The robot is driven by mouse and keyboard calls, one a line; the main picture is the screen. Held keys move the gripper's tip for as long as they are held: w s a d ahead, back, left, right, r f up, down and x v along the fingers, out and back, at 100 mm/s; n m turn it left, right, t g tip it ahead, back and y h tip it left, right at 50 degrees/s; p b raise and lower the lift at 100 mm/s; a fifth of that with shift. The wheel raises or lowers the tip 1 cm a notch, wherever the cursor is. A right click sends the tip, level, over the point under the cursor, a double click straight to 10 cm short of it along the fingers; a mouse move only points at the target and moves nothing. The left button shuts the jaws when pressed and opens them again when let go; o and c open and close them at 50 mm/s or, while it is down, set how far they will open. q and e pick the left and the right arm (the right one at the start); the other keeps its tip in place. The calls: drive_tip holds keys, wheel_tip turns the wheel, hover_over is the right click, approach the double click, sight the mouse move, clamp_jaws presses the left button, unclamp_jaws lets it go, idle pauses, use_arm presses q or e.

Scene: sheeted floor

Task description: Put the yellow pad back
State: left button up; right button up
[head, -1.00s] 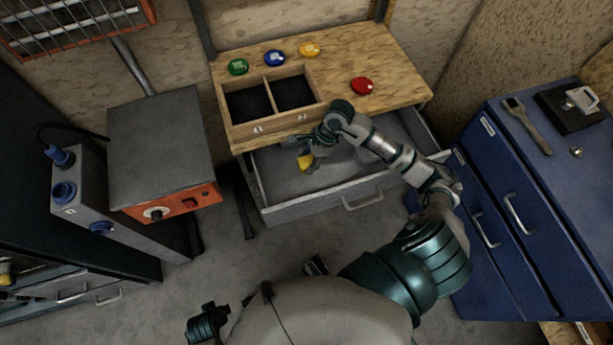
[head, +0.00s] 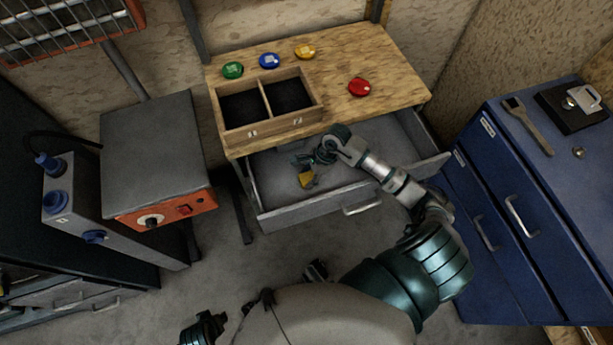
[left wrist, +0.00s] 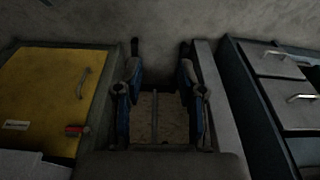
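The yellow pad (head: 306,180) is at the fingertips of my right gripper (head: 308,165) and appears gripped, above or inside the open drawer (head: 272,210). The fingers are small and partly hidden, and its clearance from the drawer floor cannot be told. A round yellow piece (head: 305,52) lies on the wooden tabletop (head: 385,65), behind a wooden box (head: 268,131) with two dark compartments. My left gripper shows in the left wrist view (left wrist: 159,60) with its fingers apart and nothing between them; part of it shows low in the head view (head: 203,328).
Green (head: 233,70), blue (head: 269,61) and red (head: 359,87) round pieces lie on the tabletop. A blue cabinet (head: 520,205) stands at right, a grey-topped orange unit (head: 155,150) at left. The tabletop right of the red piece is clear.

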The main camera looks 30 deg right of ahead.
sight(306, 178)
drive_tip(key=o, duration=0.4)
drive_tip(key=shift+d+f, duration=0.1)
drive_tip(key=shift+d, duration=0.15)
drive_tip(key=shift+o, duration=0.2)
drive_tip(key=shift+d, duration=0.2)
drive_tip(key=shift+a, duration=0.4)
drive_tip(key=shift+a+r, duration=0.2)
drive_tip(key=shift+r, duration=0.1)
drive_tip(key=v, duration=0.3)
drive_tip(key=shift+w+a+p, duration=0.1)
drive_tip(key=shift+p, duration=0.25)
use_arm(q)
drive_tip(key=x, duration=0.4)
drive_tip(key=shift+s+f+p, duration=0.1)
drive_tip(key=shift+f+p, duration=0.05)
drive_tip(key=shift+p, duration=0.25)
use_arm(e)
drive_tip(key=v, duration=0.8)
drive_tip(key=shift+d+r, duration=0.25)
drive_tip(key=shift+r, duration=0.1)
drive_tip(key=shift+d, duration=0.1)
